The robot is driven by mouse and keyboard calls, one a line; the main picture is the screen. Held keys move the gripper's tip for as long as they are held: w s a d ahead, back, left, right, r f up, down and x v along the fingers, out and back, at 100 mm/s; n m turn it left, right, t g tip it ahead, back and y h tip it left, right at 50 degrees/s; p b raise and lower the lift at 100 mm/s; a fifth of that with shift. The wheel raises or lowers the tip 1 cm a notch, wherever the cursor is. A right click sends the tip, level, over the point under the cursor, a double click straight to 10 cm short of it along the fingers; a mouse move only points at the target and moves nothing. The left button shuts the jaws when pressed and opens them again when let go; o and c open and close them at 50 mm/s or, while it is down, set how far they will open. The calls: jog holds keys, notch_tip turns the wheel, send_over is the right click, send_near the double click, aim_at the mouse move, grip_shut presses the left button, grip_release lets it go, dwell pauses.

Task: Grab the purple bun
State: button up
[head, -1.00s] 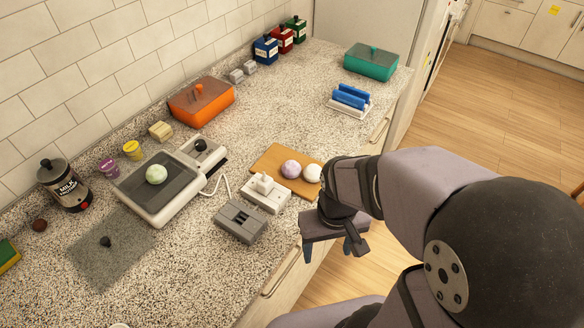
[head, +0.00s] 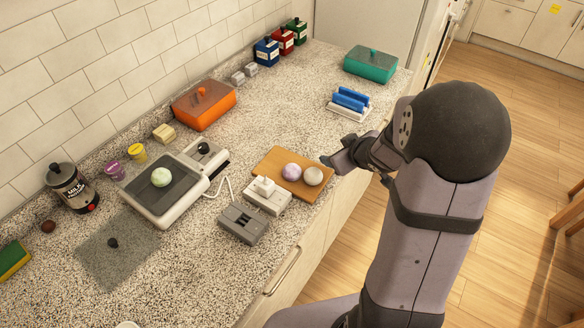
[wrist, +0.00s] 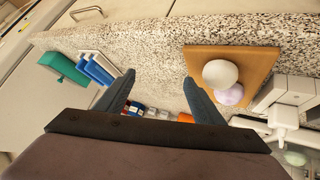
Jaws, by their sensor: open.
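The purple bun (head: 292,172) is a pale lilac ball on a wooden board (head: 270,158), with a white bun (head: 313,176) touching or very near it on the right. In the wrist view the purple bun (wrist: 230,96) is partly hidden behind the white bun (wrist: 220,74), on the board (wrist: 258,58). My gripper (head: 328,163) is just right of the board at the counter's front edge. In the wrist view its two fingers (wrist: 158,88) are apart with nothing between them, and both buns lie to the right of them.
A white socket block (head: 268,196) and a grey block (head: 243,222) stand by the board's near side. A grey-topped appliance (head: 150,205) holds a green bun (head: 161,177). A blue-and-white rack (head: 349,101) stands behind my gripper. Counter is clear beyond the board.

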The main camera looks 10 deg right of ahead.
aim_at(297, 170)
jog(key=a+n+y, duration=0.2)
jog(key=y, duration=0.1)
jog(key=a+y+p, duration=0.1)
jog(key=y, duration=0.1)
jog(key=shift+a+r+n, duration=0.25)
jog(key=shift+r+n, duration=0.1)
jog(key=shift+n, duration=0.05)
jog(key=s+n+y, duration=0.1)
jog(key=s+a+n+g+y, duration=0.1)
jog(key=s+a+f+n+y, duration=0.1)
jog(key=s+y, duration=0.1)
jog(key=shift+a+g, duration=0.2)
jog(key=shift+g, duration=0.2)
jog(key=shift+s+a+y, duration=0.2)
jog(key=shift+s+y, duration=0.1)
jog(key=shift+s, duration=0.15)
jog(key=shift+p+x, duration=0.6)
jog(key=shift+x, duration=0.9)
jog(key=shift+p+x, duration=0.7)
jog(key=shift+x, duration=1.45)
jog(key=shift+c, duration=0.2)
jog(key=c, duration=1.1)
